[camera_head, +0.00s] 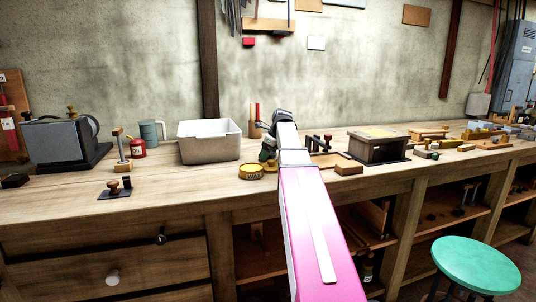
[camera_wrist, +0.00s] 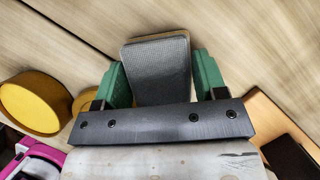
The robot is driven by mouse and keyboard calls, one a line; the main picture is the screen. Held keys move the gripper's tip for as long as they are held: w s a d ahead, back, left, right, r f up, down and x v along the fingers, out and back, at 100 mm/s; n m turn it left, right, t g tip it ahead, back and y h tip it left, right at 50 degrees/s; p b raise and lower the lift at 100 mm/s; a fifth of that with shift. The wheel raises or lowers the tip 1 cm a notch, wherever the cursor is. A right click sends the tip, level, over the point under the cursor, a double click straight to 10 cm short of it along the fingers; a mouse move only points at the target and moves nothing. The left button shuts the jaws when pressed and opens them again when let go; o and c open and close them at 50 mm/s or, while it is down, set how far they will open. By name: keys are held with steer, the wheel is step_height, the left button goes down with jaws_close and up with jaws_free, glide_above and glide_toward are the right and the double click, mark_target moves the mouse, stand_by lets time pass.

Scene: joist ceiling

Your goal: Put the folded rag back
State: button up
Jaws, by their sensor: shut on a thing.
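My gripper (camera_head: 267,152) is low over the workbench, just behind the yellow wax tin and right of the grey-white tub. In the wrist view its green fingers (camera_wrist: 160,80) are shut on a dark grey, flat piece with a woven-looking surface, which I take to be the folded rag (camera_wrist: 158,65). The rag sticks out past the fingertips over bare wood. Whether it touches the bench I cannot tell. In the head view the rag is not clearly visible, being small and partly behind my arm.
The yellow wax tin (camera_head: 251,172) stands close to my gripper; it also shows in the wrist view (camera_wrist: 36,103). The open tub (camera_head: 208,148) is to the left. Front-left bench top is mostly clear.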

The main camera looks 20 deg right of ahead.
steer(key=o, duration=0.9)
steer(key=shift+c, duration=0.2)
steer(key=v, duration=1.2)
steer(key=shift+w+r, duration=0.1)
steer(key=shift+r, duration=0.05)
